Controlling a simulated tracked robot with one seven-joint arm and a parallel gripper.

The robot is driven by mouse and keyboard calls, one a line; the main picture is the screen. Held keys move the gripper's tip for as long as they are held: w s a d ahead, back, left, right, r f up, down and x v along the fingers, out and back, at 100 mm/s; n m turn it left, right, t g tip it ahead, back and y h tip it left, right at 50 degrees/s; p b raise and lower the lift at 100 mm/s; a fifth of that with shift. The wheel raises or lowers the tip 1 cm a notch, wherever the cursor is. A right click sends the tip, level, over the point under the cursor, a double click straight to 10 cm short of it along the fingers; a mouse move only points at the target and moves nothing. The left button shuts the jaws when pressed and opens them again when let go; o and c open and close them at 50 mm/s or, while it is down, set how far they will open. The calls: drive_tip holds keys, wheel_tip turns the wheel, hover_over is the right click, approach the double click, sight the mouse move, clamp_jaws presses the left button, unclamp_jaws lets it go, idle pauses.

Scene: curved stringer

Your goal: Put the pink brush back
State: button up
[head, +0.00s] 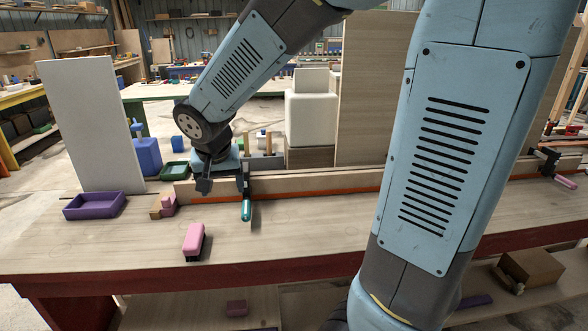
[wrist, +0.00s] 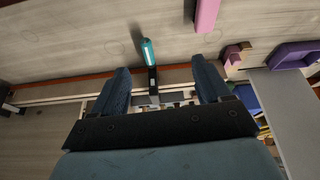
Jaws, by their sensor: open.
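The pink brush (head: 194,238), with a dark underside, lies on the bench near its front edge in the head view. Part of it shows at the top of the wrist view (wrist: 207,14). My gripper (head: 223,184) is open and empty behind the brush and slightly to its right, over the long wooden strip. In the wrist view, my gripper's two fingers (wrist: 163,76) stand wide apart. A clamp with a teal handle (wrist: 148,52) shows between and beyond them; I cannot tell whether they touch it. The brush is clear of the fingers.
A purple tray (head: 95,206) stands at the left, with small pink and wooden blocks (head: 166,206) beside it. The teal clamp handle (head: 246,209) hangs in front of the strip (head: 315,183). A green tray (head: 174,171) and white panel (head: 90,125) stand behind. Bench around the brush is clear.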

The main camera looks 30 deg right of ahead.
drive_tip(key=s+d+r+n, duration=0.1)
drive_tip(key=s+d+r, duration=0.2)
drive_tip(key=s, duration=0.2)
drive_tip(key=s+d+r+n+y, duration=0.1)
drive_tip(key=s+d+r, duration=0.2)
drive_tip(key=s, duration=0.3)
drive_tip(key=s+d+r+n+t, duration=0.1)
drive_tip(key=s+d+r, duration=0.2)
drive_tip(key=s, duration=0.3)
drive_tip(key=shift+d+r, duration=0.25)
drive_tip(key=shift+d, duration=0.4)
drive_tip(key=shift+c, duration=0.3)
